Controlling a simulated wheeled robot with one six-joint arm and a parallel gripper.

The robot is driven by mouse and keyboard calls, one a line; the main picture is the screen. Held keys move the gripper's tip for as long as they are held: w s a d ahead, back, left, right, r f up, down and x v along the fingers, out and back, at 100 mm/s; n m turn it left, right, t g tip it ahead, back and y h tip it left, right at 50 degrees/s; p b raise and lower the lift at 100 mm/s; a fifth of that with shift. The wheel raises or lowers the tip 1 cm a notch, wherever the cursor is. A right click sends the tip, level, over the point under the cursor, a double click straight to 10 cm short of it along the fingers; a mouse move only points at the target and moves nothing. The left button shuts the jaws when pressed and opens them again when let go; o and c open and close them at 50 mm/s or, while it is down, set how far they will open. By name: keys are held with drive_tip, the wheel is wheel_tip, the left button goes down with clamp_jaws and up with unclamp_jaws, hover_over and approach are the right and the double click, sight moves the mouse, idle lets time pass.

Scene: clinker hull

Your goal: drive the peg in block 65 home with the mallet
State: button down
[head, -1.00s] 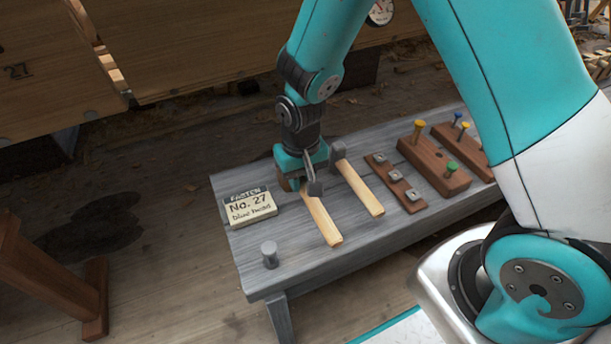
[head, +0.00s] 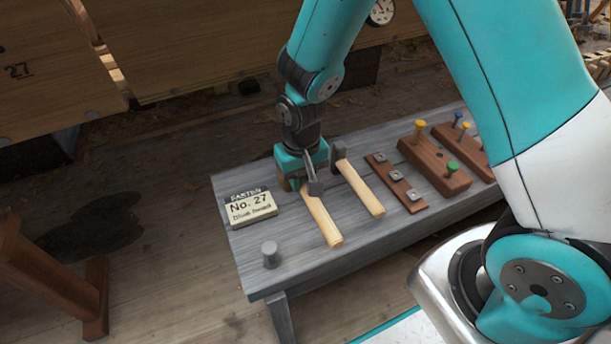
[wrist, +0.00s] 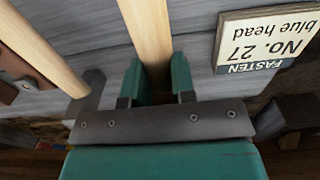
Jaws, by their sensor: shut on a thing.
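My gripper (wrist: 160,85) is at the left end of the grey bench (head: 300,270), shut on the wooden handle (wrist: 148,25) of the left tool. The handle (head: 321,218) lies along the bench top, and my gripper mostly hides its head end. A second tool with a grey head (head: 338,150) and pale handle (head: 361,188) lies just to the right. A brown block (head: 432,166) bears a yellow-headed peg (head: 419,127) and a green-headed peg (head: 452,167). Another brown block (head: 475,153), partly behind my arm, has blue and yellow pegs. I cannot read any block number.
A grey cylinder (head: 269,253) stands near the front left corner. A brown strip with grey square plates (head: 397,182) lies between tools and blocks. Planked hull marked 27 (head: 50,85) is behind.

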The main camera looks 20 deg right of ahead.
drive_tip(key=shift+s, duration=0.1)
drive_tip(key=shift+r+p, duration=0.55)
drive_tip(key=shift+p, duration=0.25)
drive_tip(key=shift+r, duration=0.15)
wheel_tip(320, 180, up, 8)
drive_tip(key=p, duration=0.7)
drive_tip(key=shift+p, duration=0.4)
drive_tip(key=c, duration=1.7)
unclamp_jaws()
clamp_jaws()
